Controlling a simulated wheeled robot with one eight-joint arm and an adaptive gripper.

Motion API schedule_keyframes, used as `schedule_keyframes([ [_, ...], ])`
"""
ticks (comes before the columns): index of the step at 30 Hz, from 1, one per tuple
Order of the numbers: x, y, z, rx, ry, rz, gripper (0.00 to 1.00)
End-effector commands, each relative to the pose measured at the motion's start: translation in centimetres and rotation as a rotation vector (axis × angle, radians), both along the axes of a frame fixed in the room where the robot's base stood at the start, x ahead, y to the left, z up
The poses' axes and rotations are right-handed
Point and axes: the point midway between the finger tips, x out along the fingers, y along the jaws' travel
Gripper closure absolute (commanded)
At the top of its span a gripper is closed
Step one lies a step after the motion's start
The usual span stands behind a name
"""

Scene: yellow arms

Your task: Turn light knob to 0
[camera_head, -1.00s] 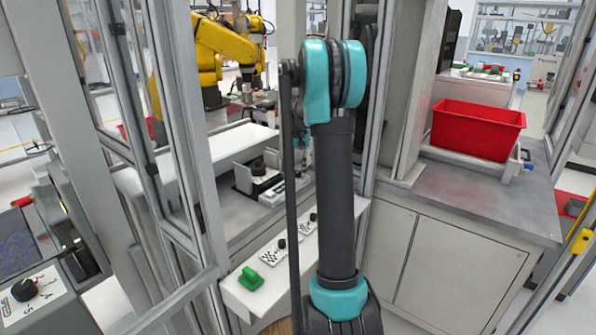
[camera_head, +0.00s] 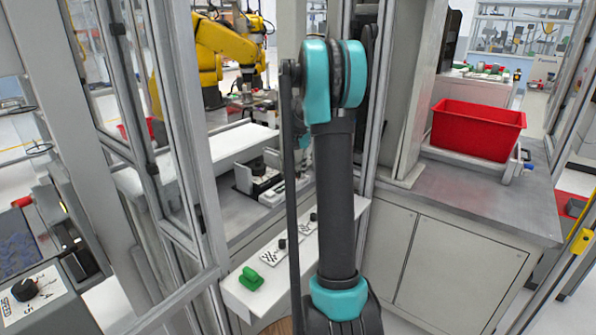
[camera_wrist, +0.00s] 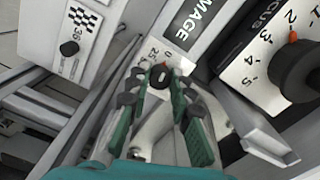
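A small black knob (camera_wrist: 160,77) with a red pointer mark sits on a white panel in the wrist view. In the head view my gripper is mostly hidden behind my arm, and I cannot make out this small knob there.
A larger black knob (camera_wrist: 298,72) on a numbered FOCUS panel stands close on the right. Another small black knob (camera_wrist: 69,48) is on a checkered-label panel at left. A green handle (camera_head: 250,279) and a red bin (camera_head: 478,130) show in the head view. Metal frame posts stand close around my arm.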

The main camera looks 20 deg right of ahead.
Motion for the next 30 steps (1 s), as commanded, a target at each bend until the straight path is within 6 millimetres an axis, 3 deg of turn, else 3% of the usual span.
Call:
schedule_keyframes([
  [1,0.1,0.0,0.0,0.0,-0.001,0.0,0.74],
  [5,0.0,0.0,0.0,-0.001,-0.001,0.0,0.58],
  [17,0.0,0.0,0.7,0.0,0.0,0.001,0.58],
  [30,0.0,0.0,8.8,0.0,0.0,0.0,0.58],
])
